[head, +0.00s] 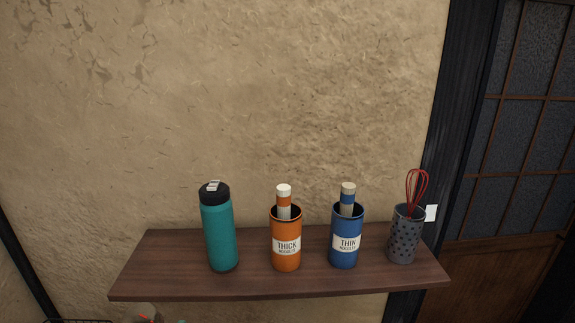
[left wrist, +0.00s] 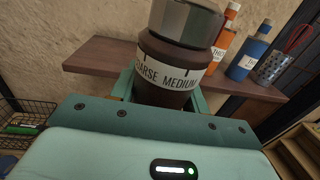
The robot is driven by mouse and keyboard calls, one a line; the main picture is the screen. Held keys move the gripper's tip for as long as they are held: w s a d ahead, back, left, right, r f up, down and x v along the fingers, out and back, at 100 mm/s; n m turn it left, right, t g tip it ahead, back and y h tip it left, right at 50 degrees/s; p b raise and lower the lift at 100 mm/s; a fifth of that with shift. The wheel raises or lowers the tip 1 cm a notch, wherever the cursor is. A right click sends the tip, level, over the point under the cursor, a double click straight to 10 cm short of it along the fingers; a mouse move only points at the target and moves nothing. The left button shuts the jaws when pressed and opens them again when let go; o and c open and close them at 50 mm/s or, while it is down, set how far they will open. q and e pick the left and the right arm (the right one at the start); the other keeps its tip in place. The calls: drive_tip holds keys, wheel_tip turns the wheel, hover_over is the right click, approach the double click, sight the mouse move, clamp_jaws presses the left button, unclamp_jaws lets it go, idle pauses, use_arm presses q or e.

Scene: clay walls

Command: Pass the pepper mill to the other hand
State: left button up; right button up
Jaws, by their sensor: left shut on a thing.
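The pepper mill (left wrist: 168,60) fills the upper middle of the left wrist view. It has a dark brown body, a grey metallic top and a white band reading "COARSE MEDIUM", its first letter or letters cut off. My left gripper (left wrist: 162,98) is shut on it, with a teal finger on each side of the body. The mill's lower part is hidden behind the gripper. My right gripper is in neither view.
A brown wall shelf (head: 165,280) carries a teal bottle (head: 219,235), an orange "THICK" container (head: 286,257), a blue "THIN" container (head: 345,254) and a dotted grey holder (head: 404,240) with a red whisk (head: 416,188). A wire basket (left wrist: 27,117) stands left. A door (head: 530,130) is right.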

use_arm(q)
wheel_tip(320, 180, down, 11)
drive_tip(key=y+b, duration=0.1)
drive_tip(key=b, duration=0.6)
drive_tip(key=shift+w+a+r+n, duration=0.2)
drive_tip(key=shift+w+a+n, duration=0.1)
drive_tip(key=shift+a, duration=0.1)
